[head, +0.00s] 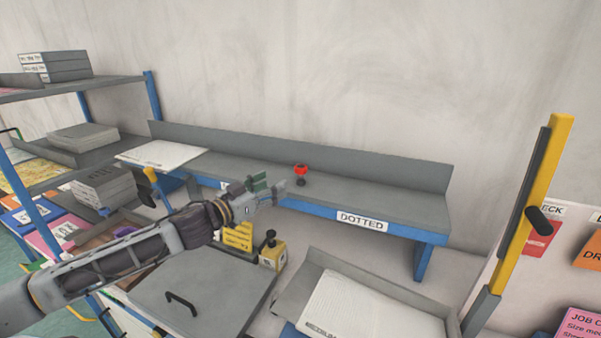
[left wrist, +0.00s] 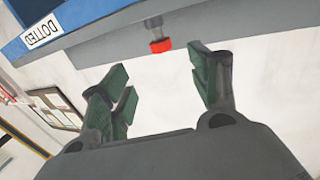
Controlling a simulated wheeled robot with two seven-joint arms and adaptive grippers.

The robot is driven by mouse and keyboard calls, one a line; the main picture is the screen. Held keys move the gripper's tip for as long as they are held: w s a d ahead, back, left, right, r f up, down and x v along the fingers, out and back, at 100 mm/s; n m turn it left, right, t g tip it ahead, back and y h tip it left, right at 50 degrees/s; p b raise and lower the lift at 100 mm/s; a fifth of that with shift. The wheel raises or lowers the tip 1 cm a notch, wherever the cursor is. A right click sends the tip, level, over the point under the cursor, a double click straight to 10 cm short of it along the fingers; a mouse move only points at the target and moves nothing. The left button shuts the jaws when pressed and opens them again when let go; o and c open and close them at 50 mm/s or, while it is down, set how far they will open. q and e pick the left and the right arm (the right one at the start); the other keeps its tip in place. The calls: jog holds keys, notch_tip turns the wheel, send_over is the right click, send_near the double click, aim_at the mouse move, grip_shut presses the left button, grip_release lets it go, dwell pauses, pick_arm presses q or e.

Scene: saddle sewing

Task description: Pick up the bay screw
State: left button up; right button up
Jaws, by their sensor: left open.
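A small screw with a red head (head: 301,170) and a dark lower part stands upright on the grey shelf marked DOTTED (head: 400,202); it looks like the bay screw. My left gripper (head: 270,189) is just to the left of it in the head view, apart from it. In the left wrist view the red head (left wrist: 160,46) shows beyond the gap between the open green-padded fingers (left wrist: 163,88), near the shelf edge. Nothing is between the fingers. My right gripper is not in view.
A grey back panel (head: 390,172) rises behind the shelf. Below stand a yellow box with a black knob (head: 272,256) and a grey lid with a handle (head: 215,300). A white pad (head: 160,154) lies left. The shelf right of the screw is clear.

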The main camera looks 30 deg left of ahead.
aim_at(297, 171)
pick_arm(q)
jog(key=shift+b+x, duration=0.8)
jog(key=shift+x, duration=1.3)
jog(key=shift+w+d, duration=0.1)
jog(key=shift+d, duration=0.05)
jog(key=shift+w+b, duration=0.3)
jog(key=shift+w, duration=0.35)
jog(key=shift+w+d+p, duration=0.1)
jog(key=shift+w+p, duration=0.2)
jog(key=shift+w, duration=0.4)
jog(key=shift+w+d, duration=0.15)
jog(key=shift+w, duration=0.3)
jog(key=shift+w+d, duration=0.15)
jog(key=shift+w, duration=0.1)
